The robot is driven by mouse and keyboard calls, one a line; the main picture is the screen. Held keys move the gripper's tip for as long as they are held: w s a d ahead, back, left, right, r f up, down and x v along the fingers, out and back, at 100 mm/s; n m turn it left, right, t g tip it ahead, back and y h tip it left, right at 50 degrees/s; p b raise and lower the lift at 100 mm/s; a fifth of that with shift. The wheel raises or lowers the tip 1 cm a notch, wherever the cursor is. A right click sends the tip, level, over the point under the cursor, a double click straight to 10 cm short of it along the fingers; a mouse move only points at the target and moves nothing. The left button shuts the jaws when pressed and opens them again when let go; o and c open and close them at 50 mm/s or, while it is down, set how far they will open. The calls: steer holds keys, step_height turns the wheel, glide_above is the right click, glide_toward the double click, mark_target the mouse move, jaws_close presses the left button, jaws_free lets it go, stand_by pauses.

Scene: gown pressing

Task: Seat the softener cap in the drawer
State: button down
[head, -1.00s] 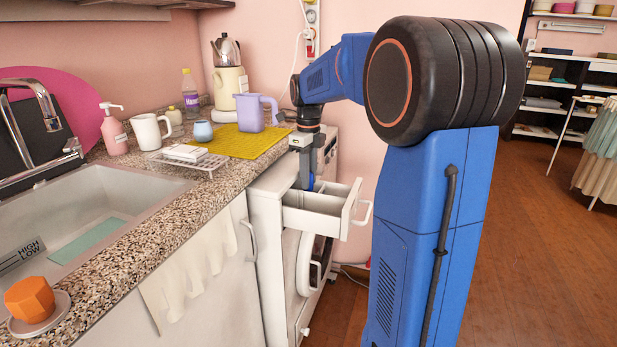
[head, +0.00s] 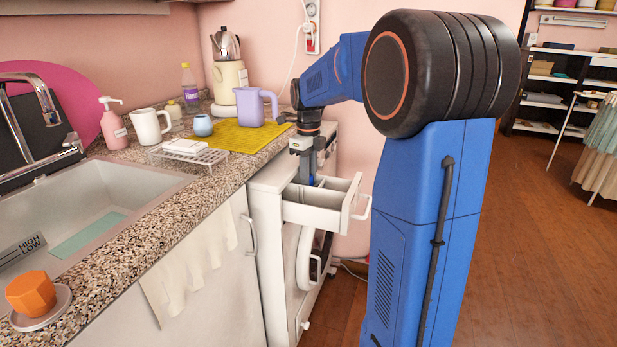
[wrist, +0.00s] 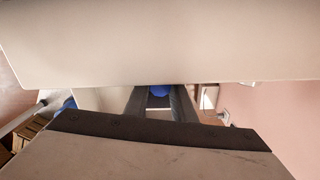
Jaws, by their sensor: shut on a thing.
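The softener drawer (head: 355,209) is pulled open from the top of the white washing machine (head: 265,215). My gripper (head: 305,180) points down into the rear of the drawer. It is shut on a small blue thing, which I take to be the softener cap; it shows in the wrist view (wrist: 160,90) between the two dark fingers.
The counter left of the machine holds a lilac jug (head: 250,107), a yellow mat (head: 245,138), a wire rack (head: 190,154) and a white mug (head: 147,126). An orange faceted piece (head: 31,292) sits on a saucer by the sink.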

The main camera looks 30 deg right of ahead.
steer(key=c, duration=1.4)
jaws_free()
steer(key=shift+r, duration=0.1)
step_height(320, 180, up, 17)
steer(key=shift+r, duration=0.15)
steer(key=s+a+f+n+t, duration=0.1)
steer(key=s+a+f+n, duration=0.35)
steer(key=s+n, duration=0.35)
steer(key=s+a+f+n+t, duration=0.1)
steer(key=s+a+f+n, duration=0.2)
steer(key=s+a+n, duration=0.4)
steer(key=s+a+f+n+t, duration=0.2)
steer(key=s+a+f+n, duration=0.2)
steer(key=s+f+n, duration=1)
steer(key=shift+s+a+n+t, duration=0.15)
steer(key=shift+s+n+t, duration=0.25)
steer(key=shift+s+n, duration=0.3)
